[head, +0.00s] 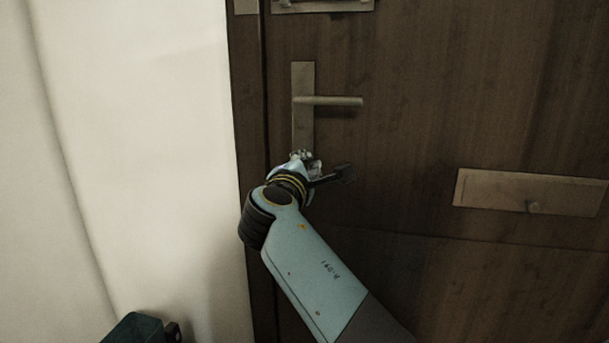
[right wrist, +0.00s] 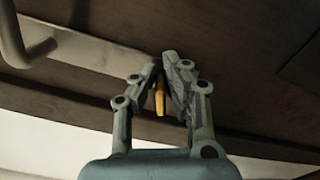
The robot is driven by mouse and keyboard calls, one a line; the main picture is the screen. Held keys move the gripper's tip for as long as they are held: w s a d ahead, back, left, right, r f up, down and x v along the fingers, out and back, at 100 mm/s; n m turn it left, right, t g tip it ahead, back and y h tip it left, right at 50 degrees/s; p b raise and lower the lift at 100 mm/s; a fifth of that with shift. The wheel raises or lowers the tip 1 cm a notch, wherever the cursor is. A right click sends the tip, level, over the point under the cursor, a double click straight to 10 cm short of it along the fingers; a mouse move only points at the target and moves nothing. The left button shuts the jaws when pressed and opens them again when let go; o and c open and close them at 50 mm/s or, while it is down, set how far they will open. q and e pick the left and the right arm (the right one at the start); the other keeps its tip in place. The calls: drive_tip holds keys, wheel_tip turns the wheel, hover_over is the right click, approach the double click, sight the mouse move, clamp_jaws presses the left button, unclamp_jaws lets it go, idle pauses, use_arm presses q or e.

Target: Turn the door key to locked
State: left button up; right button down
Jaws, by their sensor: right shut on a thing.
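The dark wooden door (head: 450,110) fills the right of the head view. It has a tall metal lock plate (head: 303,80) with a lever handle (head: 335,101) pointing right, roughly level. My right gripper (head: 302,158) is at the lower end of this plate, below the lever, and hides the keyhole. In the right wrist view my right gripper (right wrist: 166,80) is shut on a yellow key (right wrist: 160,98), which shows as a narrow, nearly upright strip between the fingers. How far the key is turned I cannot tell. My left gripper does not show clearly.
A metal letter plate (head: 490,190) with a small knob is on the door to the right. Another metal plate (head: 322,5) is at the top. A pale wall (head: 150,120) lies left of the door. The lever handle (right wrist: 35,45) is near my right gripper.

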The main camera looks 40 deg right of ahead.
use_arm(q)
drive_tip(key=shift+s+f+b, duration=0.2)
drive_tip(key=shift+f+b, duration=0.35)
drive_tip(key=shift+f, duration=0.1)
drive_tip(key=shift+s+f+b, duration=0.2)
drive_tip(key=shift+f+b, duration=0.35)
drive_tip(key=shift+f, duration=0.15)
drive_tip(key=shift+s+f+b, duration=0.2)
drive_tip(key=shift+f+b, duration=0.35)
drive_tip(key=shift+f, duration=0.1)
use_arm(e)
drive_tip(key=shift+s+f+m, duration=0.1)
drive_tip(key=shift+f+m, duration=0.15)
drive_tip(key=shift+m, duration=0.85)
drive_tip(key=shift+f+m, duration=0.2)
drive_tip(key=shift+m, duration=0.9)
